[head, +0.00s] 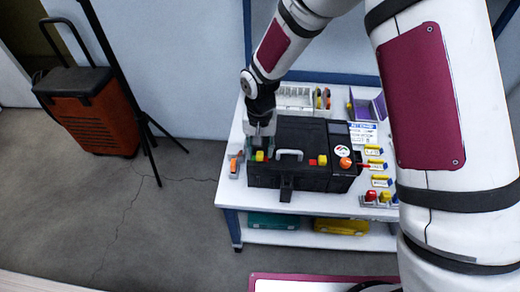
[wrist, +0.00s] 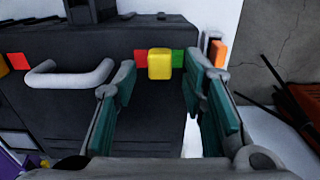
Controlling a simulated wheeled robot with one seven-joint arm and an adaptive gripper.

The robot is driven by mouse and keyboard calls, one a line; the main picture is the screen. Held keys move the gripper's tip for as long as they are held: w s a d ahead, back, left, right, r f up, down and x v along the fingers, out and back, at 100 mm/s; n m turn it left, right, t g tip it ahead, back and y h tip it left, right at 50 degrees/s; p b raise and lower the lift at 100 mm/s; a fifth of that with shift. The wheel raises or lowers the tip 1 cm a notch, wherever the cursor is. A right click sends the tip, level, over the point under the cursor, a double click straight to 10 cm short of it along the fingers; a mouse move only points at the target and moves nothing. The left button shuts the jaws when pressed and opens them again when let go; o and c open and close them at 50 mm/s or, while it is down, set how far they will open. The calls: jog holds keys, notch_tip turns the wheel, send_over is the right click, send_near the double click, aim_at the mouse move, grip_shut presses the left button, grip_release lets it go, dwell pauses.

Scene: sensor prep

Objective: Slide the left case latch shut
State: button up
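The black case (head: 300,135) lies on the white table with a grey handle (head: 289,153) on its near side. The handle also shows in the wrist view (wrist: 68,76). The left latch is a yellow block (head: 260,156) at the left of the case's near edge. In the wrist view the yellow latch (wrist: 160,63) sits between a red patch (wrist: 140,56) and a green patch (wrist: 178,58), both partly visible. My gripper (wrist: 160,75) is open, with its teal-padded fingers on either side of the latch in that picture. A gap shows on both sides; contact is not visible.
A second yellow block (head: 322,160) with a red patch and an orange knob (head: 345,163) are farther right on the case. An orange-and-white item (head: 235,165) stands left of the case. Small labelled items and a purple bin (head: 368,104) occupy the table's right side.

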jog(key=shift+f, duration=0.2)
grip_shut()
jog(key=shift+d, duration=0.9)
grip_release()
